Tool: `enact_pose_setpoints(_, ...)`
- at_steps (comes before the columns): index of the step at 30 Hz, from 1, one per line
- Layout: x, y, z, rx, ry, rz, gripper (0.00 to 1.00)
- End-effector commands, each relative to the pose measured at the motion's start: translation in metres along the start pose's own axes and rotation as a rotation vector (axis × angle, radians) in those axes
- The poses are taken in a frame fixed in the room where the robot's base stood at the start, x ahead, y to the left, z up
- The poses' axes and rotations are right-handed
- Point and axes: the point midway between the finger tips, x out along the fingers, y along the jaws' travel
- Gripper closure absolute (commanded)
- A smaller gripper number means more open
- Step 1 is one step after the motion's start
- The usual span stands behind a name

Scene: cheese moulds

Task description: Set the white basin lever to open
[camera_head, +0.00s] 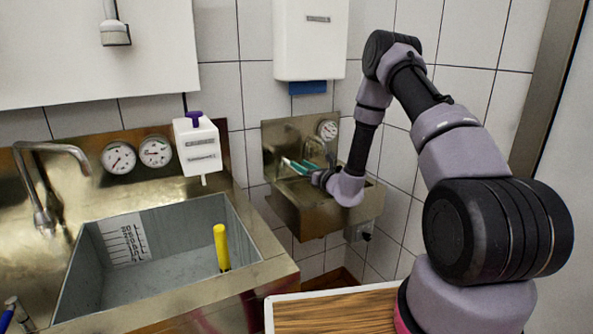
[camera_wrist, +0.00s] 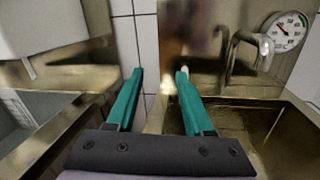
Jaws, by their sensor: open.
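My gripper (camera_head: 294,166) reaches over the small metal basin (camera_head: 352,210) at the back right in the head view. Its two teal fingers also show in the wrist view (camera_wrist: 160,76), apart, with nothing between them. A curved metal tap (camera_wrist: 233,52) stands to the right of the fingers in the wrist view; it is partly visible behind the gripper in the head view (camera_head: 314,147). A small pale tip (camera_wrist: 184,69) shows right by the right fingertip; I cannot tell whether it is the lever or touches the finger. No lever is clearly visible otherwise.
A round gauge (camera_head: 328,130) is on the basin's backsplash. A white dispenser (camera_head: 310,45) hangs above it.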

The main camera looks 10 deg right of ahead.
Motion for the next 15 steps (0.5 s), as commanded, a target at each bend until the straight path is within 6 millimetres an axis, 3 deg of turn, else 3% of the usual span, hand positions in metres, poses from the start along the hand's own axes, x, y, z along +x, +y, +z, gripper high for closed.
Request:
enact_pose_setpoints(1,-0.004,-0.012,-0.021,0.023,0.009,-0.055,0.48)
enact_pose_setpoints(3,-0.010,-0.025,-0.038,0.040,0.014,-0.116,0.48)
enact_pose_setpoints(6,-0.014,-0.034,-0.051,0.052,0.018,-0.163,0.48)
enact_pose_setpoints(11,-0.003,-0.038,-0.054,0.053,0.016,-0.175,0.48)
enact_pose_setpoints(15,0.021,-0.042,-0.054,0.053,0.015,-0.174,0.48)
